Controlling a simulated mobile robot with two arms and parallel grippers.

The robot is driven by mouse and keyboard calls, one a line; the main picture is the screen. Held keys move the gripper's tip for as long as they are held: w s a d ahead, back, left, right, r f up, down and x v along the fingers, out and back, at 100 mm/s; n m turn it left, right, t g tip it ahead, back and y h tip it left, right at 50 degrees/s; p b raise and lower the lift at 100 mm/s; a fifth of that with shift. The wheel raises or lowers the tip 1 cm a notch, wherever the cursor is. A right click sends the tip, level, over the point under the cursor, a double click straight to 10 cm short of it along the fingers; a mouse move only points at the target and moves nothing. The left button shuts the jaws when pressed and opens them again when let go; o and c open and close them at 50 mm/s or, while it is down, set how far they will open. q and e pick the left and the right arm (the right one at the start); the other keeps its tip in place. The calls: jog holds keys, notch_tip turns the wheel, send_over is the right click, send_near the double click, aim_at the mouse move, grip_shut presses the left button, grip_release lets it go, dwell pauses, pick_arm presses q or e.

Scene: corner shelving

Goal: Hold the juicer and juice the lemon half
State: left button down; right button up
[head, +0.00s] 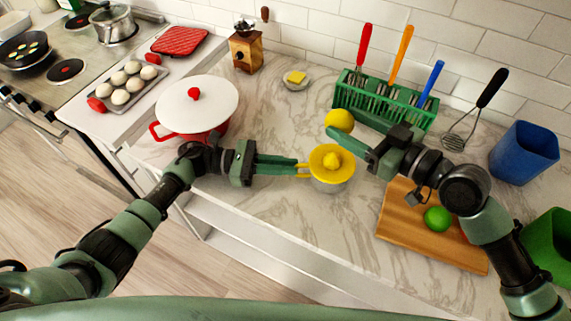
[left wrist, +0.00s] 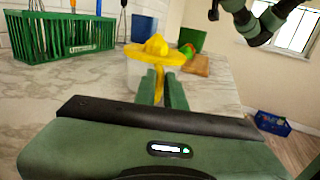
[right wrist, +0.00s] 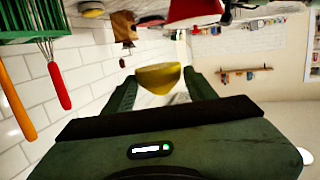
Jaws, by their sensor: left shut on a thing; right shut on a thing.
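The juicer (head: 343,172) has a yellow top with a ribbed cone and sits on a clear container on the counter. Its handle points left, and my left gripper (head: 299,168) is shut on that handle. The juicer also shows in the left wrist view (left wrist: 155,55). The yellow lemon half (head: 339,120) is in my right gripper (head: 343,130), which is shut on it. In the head view it is up and slightly right of the juicer, apart from it. In the right wrist view the lemon half (right wrist: 158,78) sits between the fingers.
A cutting board (head: 440,246) with a green lime (head: 437,219) lies at right. Behind stand a green utensil rack (head: 380,103), a whisk (head: 462,133) and a blue bin (head: 524,153). A red pot (head: 197,106) with a white lid stands left. Counter between pot and rack is mostly clear.

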aim_at(341, 169)
dwell(0.5)
jog(key=shift+s+d+f, duration=0.1)
jog(key=shift+s+f, duration=0.1)
jog(key=shift+f, duration=2.2)
jog(key=shift+s+d+f, duration=0.1)
jog(key=shift+s+f, duration=0.05)
jog(key=shift+f, duration=2.2)
jog(key=o, duration=0.4)
jog(key=c, duration=0.4)
